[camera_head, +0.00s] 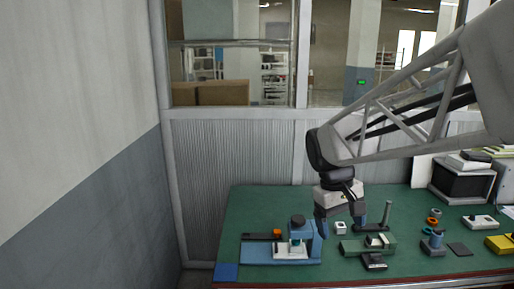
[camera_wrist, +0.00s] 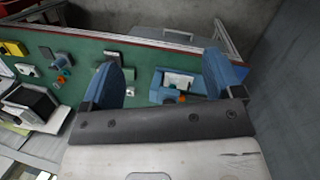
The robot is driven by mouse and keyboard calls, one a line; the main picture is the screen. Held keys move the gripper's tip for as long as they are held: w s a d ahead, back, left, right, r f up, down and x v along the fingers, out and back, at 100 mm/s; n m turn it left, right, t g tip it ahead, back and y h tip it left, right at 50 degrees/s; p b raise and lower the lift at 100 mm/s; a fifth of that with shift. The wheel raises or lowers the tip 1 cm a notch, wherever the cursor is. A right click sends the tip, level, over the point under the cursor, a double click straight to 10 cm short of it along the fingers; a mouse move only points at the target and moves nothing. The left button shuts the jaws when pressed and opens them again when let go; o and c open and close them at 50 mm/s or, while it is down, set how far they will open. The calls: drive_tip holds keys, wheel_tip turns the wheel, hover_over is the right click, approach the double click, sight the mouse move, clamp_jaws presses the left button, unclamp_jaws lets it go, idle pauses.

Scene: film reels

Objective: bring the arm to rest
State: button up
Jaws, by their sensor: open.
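My gripper (camera_head: 353,222) hangs from my arm above the green table (camera_head: 245,205) in the head view, with its two blue fingers spread apart. In the wrist view my gripper (camera_wrist: 172,82) shows both blue fingers wide apart with nothing between them. Below and left of it stands a blue device (camera_head: 260,252) with a black knob and an orange part; it also shows between the fingers in the wrist view (camera_wrist: 215,72). A green device (camera_head: 352,246) with an upright grey post sits below and right of the gripper. A small white block (camera_head: 340,228) is close by the fingers in the picture.
To the right are orange rings (camera_head: 433,221), a blue-grey holder (camera_head: 433,243), a dark flat pad (camera_head: 459,249), a white device (camera_head: 480,222) and a yellow box (camera_head: 500,243). A black box (camera_head: 461,184) stands at the back right. The table's left back area is clear. A glazed partition (camera_head: 230,145) stands behind.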

drive_tip(key=s+f+m+t+y, duration=0.2)
drive_tip(key=s+f+m+t, duration=0.1)
drive_tip(key=s, duration=1.5)
drive_tip(key=shift+a+f+t, duration=0.15)
drive_tip(key=shift+f+t, duration=0.15)
drive_tip(key=shift+t, duration=0.3)
drive_tip(key=shift+w, duration=0.1)
